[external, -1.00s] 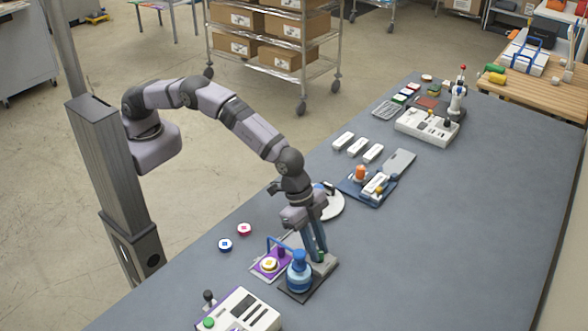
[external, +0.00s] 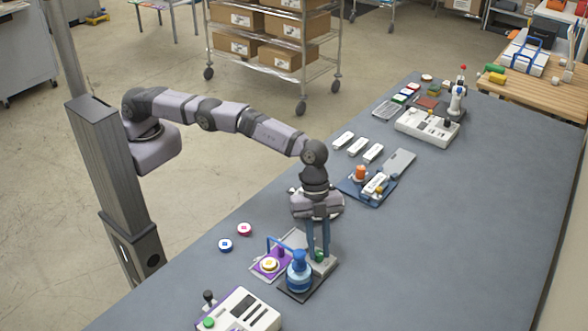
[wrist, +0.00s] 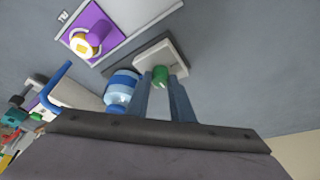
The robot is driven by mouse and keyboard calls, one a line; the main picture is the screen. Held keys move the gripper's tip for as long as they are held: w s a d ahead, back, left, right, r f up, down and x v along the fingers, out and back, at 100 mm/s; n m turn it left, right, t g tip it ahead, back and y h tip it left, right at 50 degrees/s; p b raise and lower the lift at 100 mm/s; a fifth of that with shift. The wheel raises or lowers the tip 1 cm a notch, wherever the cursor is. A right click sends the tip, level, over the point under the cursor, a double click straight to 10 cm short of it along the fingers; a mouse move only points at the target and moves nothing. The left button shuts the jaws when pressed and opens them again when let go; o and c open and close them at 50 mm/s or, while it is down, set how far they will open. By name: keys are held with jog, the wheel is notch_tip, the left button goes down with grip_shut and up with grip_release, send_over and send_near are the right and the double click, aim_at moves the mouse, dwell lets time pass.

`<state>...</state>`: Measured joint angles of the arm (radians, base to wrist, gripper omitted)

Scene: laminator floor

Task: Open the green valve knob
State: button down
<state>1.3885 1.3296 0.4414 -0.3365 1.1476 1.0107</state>
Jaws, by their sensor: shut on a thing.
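The green valve knob (external: 319,255) sits on a light grey base (external: 326,266) on the table, just right of and behind a blue bottle (external: 299,272). My gripper (external: 319,254) points straight down over it, with its blue fingers on either side of the knob and shut on it. In the wrist view the green knob (wrist: 160,75) shows between the two fingertips (wrist: 161,80), on its pale square base (wrist: 173,57). The fingers hide part of the knob, and its turn angle is hard to read.
The blue bottle stands close beside the base on a dark plate. A white control box (external: 242,312) is at the front. The table right of the gripper is clear.

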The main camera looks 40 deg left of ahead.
aim_at(319, 253)
jog(key=shift+m+p, duration=0.5)
jog(key=shift+p, duration=0.3)
jog(key=c, duration=1.6)
grip_release()
jog(key=shift+o, duration=0.2)
jog(key=shift+r, duration=0.1)
jog(key=p+v, duration=0.3)
jog(key=p, duration=0.2)
jog(key=shift+w, duration=0.1)
jog(key=shift+b+v, duration=1.05)
jog(key=shift+v, duration=1.05)
